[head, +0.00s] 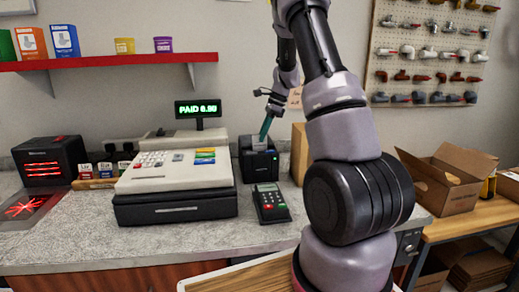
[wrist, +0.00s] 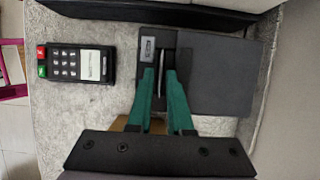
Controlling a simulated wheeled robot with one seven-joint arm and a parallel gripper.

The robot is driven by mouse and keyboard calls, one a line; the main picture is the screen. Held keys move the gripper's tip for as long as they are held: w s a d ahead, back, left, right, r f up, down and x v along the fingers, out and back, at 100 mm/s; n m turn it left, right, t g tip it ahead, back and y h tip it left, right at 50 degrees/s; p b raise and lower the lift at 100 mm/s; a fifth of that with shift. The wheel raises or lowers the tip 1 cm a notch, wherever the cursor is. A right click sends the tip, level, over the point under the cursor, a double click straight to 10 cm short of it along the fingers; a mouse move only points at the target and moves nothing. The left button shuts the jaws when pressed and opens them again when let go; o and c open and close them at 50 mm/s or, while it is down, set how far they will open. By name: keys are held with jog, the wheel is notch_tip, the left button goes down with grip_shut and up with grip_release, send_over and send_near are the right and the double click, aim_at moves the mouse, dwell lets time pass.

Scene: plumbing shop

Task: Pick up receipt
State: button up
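The receipt printer (head: 259,160) is a small black box on the counter, right of the cash register. In the wrist view the printer (wrist: 215,72) lies beneath my fingers. A thin pale edge (wrist: 162,62), which looks like the receipt seen edge-on, stands at its slot. My gripper (head: 265,130) points down just above the printer in the head view. In the wrist view my gripper (wrist: 160,75) shows two teal fingers apart, with the pale edge between their tips. I cannot tell whether either finger touches it.
The cash register (head: 176,180) stands close left of the printer, its display reading PAID. A card terminal (head: 270,202) lies in front of the printer and also shows in the wrist view (wrist: 76,65). A cardboard box (head: 447,180) stands at the right.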

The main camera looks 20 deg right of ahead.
aim_at(260, 148)
jog(key=x, duration=0.3)
jog(key=shift+w+f, duration=0.1)
jog(key=shift+f, duration=0.15)
grip_shut()
jog(key=shift+r, duration=0.1)
